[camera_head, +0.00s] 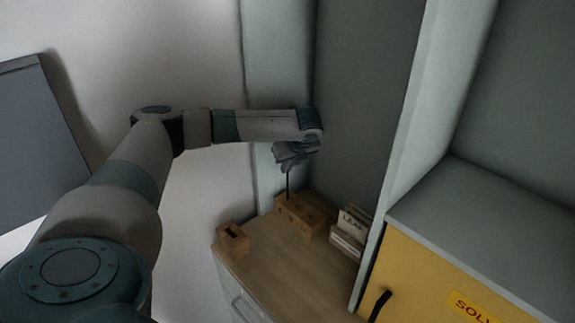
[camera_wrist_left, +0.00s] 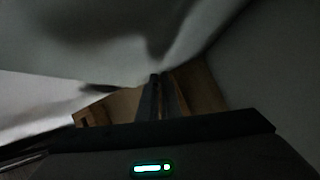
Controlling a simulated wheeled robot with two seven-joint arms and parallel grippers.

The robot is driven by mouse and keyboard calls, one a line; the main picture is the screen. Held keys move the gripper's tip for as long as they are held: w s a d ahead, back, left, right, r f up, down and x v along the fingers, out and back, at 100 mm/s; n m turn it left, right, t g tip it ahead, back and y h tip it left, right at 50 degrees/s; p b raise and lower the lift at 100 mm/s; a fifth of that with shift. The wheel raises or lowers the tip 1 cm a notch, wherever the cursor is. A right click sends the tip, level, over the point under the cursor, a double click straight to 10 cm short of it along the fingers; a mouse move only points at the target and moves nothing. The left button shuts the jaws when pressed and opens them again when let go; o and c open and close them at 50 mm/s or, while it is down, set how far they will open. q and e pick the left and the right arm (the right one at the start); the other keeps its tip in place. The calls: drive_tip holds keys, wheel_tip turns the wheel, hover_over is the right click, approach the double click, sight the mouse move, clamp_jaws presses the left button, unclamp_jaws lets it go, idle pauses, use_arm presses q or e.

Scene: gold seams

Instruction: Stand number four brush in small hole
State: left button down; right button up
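A thin dark brush (camera_head: 288,184) runs nearly upright from my left gripper down to a wooden block with holes (camera_head: 316,222). My left gripper (camera_head: 289,165) is above this block and appears shut on the brush's upper end. In the left wrist view the fingers (camera_wrist_left: 161,98) are close together, and the brush between them is too dark to make out. I cannot tell whether the brush's lower end is inside a hole or just behind or above it. No number on the brush is readable. My right gripper is not in view.
A smaller wooden block with a slot (camera_head: 232,241) stands at the left of the wooden cabinet top (camera_head: 275,258). A rack of cards marked LEAF (camera_head: 350,228) stands right of the holed block. A grey upright panel (camera_head: 405,140) and a yellow cabinet door (camera_head: 425,290) are to the right.

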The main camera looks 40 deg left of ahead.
use_arm(q)
drive_tip(key=shift+f, duration=0.35)
idle(0.3)
drive_tip(key=shift+f, duration=1.6)
idle(0.3)
drive_tip(key=c, duration=1.9)
unclamp_jaws()
drive_tip(key=shift+r, duration=0.1)
